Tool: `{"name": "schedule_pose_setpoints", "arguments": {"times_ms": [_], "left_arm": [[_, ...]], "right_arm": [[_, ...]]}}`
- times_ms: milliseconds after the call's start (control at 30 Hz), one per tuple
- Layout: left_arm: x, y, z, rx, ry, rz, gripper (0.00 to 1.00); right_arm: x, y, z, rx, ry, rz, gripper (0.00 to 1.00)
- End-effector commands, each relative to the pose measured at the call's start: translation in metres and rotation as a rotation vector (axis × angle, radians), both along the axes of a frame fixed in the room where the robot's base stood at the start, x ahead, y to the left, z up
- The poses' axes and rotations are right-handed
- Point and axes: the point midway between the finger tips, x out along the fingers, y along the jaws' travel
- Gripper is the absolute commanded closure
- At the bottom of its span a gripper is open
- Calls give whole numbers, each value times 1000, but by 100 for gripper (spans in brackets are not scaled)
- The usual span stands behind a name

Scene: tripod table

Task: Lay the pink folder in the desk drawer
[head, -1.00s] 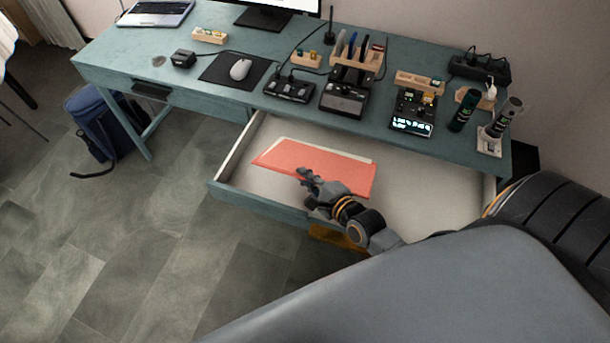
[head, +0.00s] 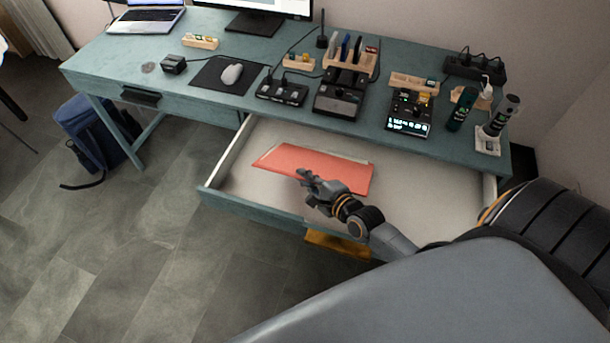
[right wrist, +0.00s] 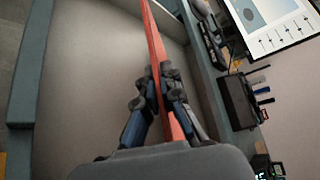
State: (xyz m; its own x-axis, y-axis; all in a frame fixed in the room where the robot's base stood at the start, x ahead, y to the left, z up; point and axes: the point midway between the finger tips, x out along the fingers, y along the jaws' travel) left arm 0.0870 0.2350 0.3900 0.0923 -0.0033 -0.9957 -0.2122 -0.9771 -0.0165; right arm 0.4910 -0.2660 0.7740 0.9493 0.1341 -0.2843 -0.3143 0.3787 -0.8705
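The pink folder (head: 320,168) is over the open desk drawer (head: 425,200), within its outline in the head view; I cannot tell whether it touches the drawer floor. My right gripper (head: 306,178) is at the folder's near edge. In the right wrist view the folder (right wrist: 155,45) shows edge-on between the two fingers of the right gripper (right wrist: 158,85), which is shut on it. The pale drawer floor (right wrist: 95,60) lies beside it there. My left gripper is not in view.
The teal desk top (head: 300,125) behind the drawer holds a mouse (head: 231,74), a black card reader-like device (head: 342,94), a lit terminal (head: 409,115) and bottles (head: 461,108). The drawer's right part is bare. A blue backpack (head: 95,130) stands on the floor at left.

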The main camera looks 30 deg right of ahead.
Motion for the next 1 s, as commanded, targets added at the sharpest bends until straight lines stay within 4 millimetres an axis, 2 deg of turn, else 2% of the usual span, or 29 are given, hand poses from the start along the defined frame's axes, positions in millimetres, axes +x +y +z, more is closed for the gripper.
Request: {"name": "schedule_pose_setpoints", "arguments": {"times_ms": [33,133,533,667,1000], "left_arm": [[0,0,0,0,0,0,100],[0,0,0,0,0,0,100],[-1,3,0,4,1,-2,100],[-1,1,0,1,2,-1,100],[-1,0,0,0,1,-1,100]], "right_arm": [[0,0,1,-1,-2,0,87],[0,0,1,-1,-2,-1,68],[-7,-1,2,0,0,0,68],[-26,-3,6,0,2,0,68],[-91,-13,27,-1,1,1,68]]}}
